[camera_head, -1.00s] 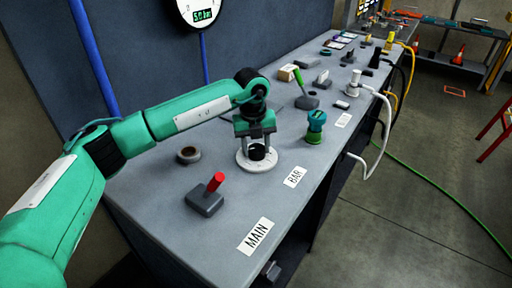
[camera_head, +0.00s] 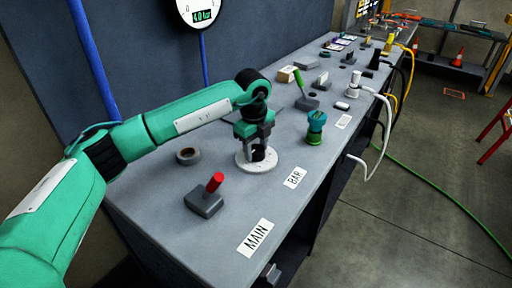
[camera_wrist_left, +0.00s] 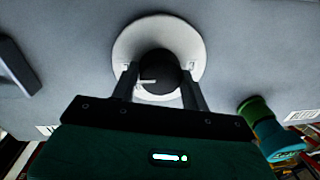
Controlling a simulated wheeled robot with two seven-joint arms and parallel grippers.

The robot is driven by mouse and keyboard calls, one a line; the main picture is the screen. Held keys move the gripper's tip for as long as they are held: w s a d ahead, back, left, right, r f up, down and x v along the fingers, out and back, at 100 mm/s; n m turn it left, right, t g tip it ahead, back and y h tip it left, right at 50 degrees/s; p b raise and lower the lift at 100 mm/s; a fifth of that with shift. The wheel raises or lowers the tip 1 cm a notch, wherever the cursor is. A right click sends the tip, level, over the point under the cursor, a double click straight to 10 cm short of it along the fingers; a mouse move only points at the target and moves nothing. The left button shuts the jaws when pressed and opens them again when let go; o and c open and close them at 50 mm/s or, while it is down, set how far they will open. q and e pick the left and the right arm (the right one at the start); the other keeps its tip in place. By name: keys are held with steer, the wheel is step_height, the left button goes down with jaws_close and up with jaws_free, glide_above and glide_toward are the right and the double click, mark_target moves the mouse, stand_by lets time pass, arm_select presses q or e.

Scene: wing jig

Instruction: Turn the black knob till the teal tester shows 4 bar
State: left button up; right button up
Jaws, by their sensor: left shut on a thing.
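The black knob (camera_wrist_left: 160,75) sits on a round white base plate (camera_head: 243,162) on the grey bench, with a pale pointer mark toward the left in the left wrist view. My left gripper (camera_head: 257,150) comes down over the knob from above, its two fingers shut on the knob's sides. The knob is partly hidden by the fingers in the head view. The teal tester (camera_head: 316,122) stands upright on a green base to the right of the knob; it also shows in the left wrist view (camera_wrist_left: 278,138). Its reading is too small to make out. My right gripper is out of view.
A round wall gauge (camera_head: 200,10) has a green digital display that appears to read 4.0 bar. A red-handled lever block (camera_head: 205,199) and a grey ring (camera_head: 189,156) lie left of the knob. Labels MAIN (camera_head: 255,237) and BAR (camera_head: 294,178) mark the bench's front.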

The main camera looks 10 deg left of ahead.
mark_target(254, 150)
arm_select(q)
steer(key=shift+r, duration=0.1)
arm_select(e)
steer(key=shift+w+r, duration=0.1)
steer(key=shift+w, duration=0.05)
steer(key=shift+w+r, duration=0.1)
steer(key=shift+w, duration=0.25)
arm_select(q)
steer(key=o, duration=1)
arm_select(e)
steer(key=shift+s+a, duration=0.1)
arm_select(q)
steer(key=shift+r, duration=0.1)
steer(key=r, duration=0.9)
steer(key=r+b, duration=0.1)
steer(key=r, duration=0.3)
steer(key=shift+s+a+r, duration=0.2)
steer(key=shift+s+r, duration=0.05)
steer(key=shift+s, duration=0.1)
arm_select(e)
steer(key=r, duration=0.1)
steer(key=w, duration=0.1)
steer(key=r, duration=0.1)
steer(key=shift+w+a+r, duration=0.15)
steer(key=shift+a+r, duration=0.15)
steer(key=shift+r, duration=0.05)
